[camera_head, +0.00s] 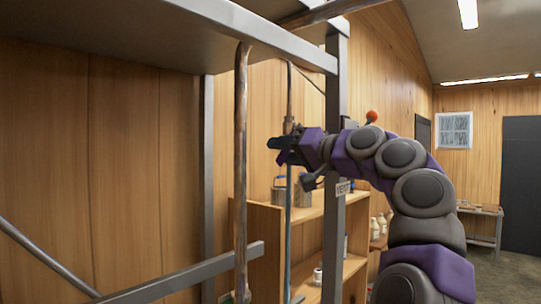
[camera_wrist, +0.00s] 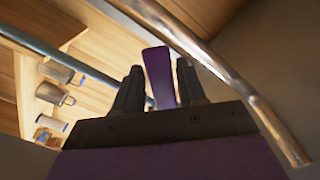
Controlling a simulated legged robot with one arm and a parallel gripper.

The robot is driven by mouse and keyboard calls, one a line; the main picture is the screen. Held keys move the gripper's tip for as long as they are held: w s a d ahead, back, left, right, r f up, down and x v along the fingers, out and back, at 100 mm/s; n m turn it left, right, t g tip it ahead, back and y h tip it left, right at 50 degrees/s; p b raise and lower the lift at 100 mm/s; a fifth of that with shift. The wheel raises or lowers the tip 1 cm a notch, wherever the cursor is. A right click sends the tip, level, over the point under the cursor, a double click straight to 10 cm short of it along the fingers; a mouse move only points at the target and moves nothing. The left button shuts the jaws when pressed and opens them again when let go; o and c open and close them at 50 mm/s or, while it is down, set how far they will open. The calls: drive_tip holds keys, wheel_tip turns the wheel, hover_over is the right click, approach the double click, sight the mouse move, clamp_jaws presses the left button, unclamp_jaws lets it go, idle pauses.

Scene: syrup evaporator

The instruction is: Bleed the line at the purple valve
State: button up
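The purple valve handle (camera_wrist: 158,75) is a flat purple lever, upright in the wrist view between the two dark fingers of my gripper (camera_wrist: 160,82). The fingers stand apart on either side of it, with a narrow gap at the right finger; contact at the left finger is hard to tell. In the head view my gripper (camera_head: 281,144) reaches left to the thin vertical pipe (camera_head: 289,100). A bit of purple (camera_head: 284,157) shows just under the fingers, probably the handle. The valve body is mostly hidden by my gripper.
A grey steel post (camera_head: 334,240) with a small label (camera_head: 343,188) stands close by my arm. A copper-coloured pipe (camera_head: 240,170) runs down left of my gripper. A wooden shelf (camera_head: 318,208) with cans is behind. A red knob (camera_head: 371,116) shows above my arm.

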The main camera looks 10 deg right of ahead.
drive_tip(key=shift+o, duration=0.7)
drive_tip(key=shift+d, duration=0.45)
drive_tip(key=shift+w+a+f, duration=0.15)
drive_tip(key=shift+w+a, duration=0.1)
drive_tip(key=shift+a, duration=0.35)
drive_tip(key=shift+w+a+f, duration=0.1)
drive_tip(key=shift+w+a, duration=0.1)
drive_tip(key=shift+a, duration=0.4)
drive_tip(key=shift+s+a, duration=0.15)
drive_tip(key=shift+s, duration=0.1)
drive_tip(key=shift+s+r, duration=0.1)
drive_tip(key=shift+s, duration=0.25)
drive_tip(key=w+d+b+v, duration=0.1)
drive_tip(key=b+v, duration=0.1)
drive_tip(key=v, duration=1.4)
drive_tip(key=shift+s+d+b, duration=0.3)
drive_tip(key=shift+d, duration=0.1)
drive_tip(key=shift+d, duration=0.1)
drive_tip(key=shift+d, duration=0.35)
